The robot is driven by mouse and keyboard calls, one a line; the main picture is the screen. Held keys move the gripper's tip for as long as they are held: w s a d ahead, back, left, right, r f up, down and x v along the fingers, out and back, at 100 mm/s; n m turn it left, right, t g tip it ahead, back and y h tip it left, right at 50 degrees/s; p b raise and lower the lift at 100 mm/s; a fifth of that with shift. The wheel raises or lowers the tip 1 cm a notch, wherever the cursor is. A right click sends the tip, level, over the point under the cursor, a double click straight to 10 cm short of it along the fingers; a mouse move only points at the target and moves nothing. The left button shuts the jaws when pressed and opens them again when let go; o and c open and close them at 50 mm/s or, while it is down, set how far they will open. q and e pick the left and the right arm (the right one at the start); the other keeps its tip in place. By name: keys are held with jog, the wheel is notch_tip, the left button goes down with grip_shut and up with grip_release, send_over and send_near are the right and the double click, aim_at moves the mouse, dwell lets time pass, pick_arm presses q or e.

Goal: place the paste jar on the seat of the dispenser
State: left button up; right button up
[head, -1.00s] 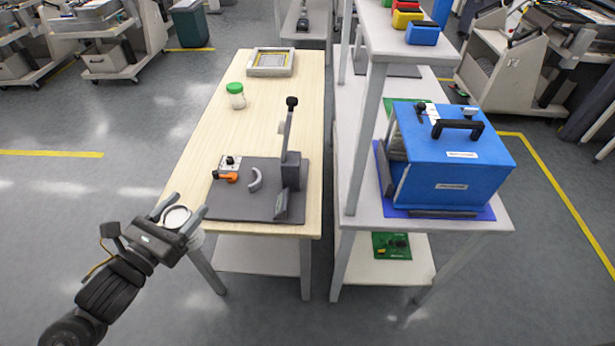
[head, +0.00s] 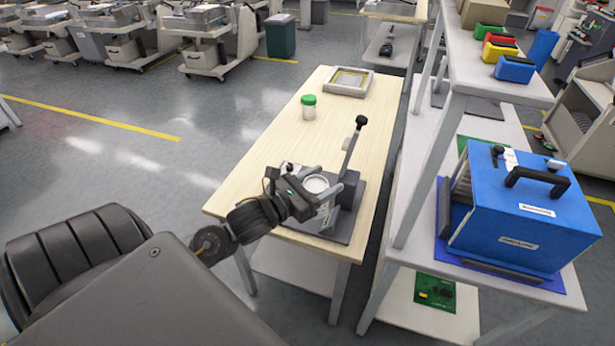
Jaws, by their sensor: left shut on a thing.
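My left gripper (head: 327,180) is shut on a white round jar (head: 316,184), which I take as the paste jar. The jar's pale round top faces up between the fingers. The dispenser stands on the near end of the wooden table, with a dark base plate (head: 357,205) and an upright lever with a black knob (head: 352,146). The gripper and jar appear over the left part of this base, left of the lever post. They hide the seat, and I cannot tell how high the jar is above it. My right gripper is not in view.
A green-lidded jar (head: 309,107) and a grey frame tray (head: 348,82) stand farther back on the wooden table (head: 270,150). A shelf bench to the right holds a blue box (head: 525,215) and coloured bins. The table's middle is clear.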

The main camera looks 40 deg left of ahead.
pick_arm(q)
jog(key=a+f+n+y+b, duration=0.25)
jog(key=a+n+y, duration=0.5)
jog(key=a, duration=0.75)
jog(key=w+a+f+m+y, duration=0.1)
jog(key=w+a+f, duration=0.1)
jog(key=w+f, duration=0.7)
jog(key=w+p, duration=0.1)
jog(key=w, duration=0.3)
jog(key=shift+w+f+m, duration=0.25)
jog(key=shift+w+m, duration=0.05)
jog(key=shift+m, duration=0.05)
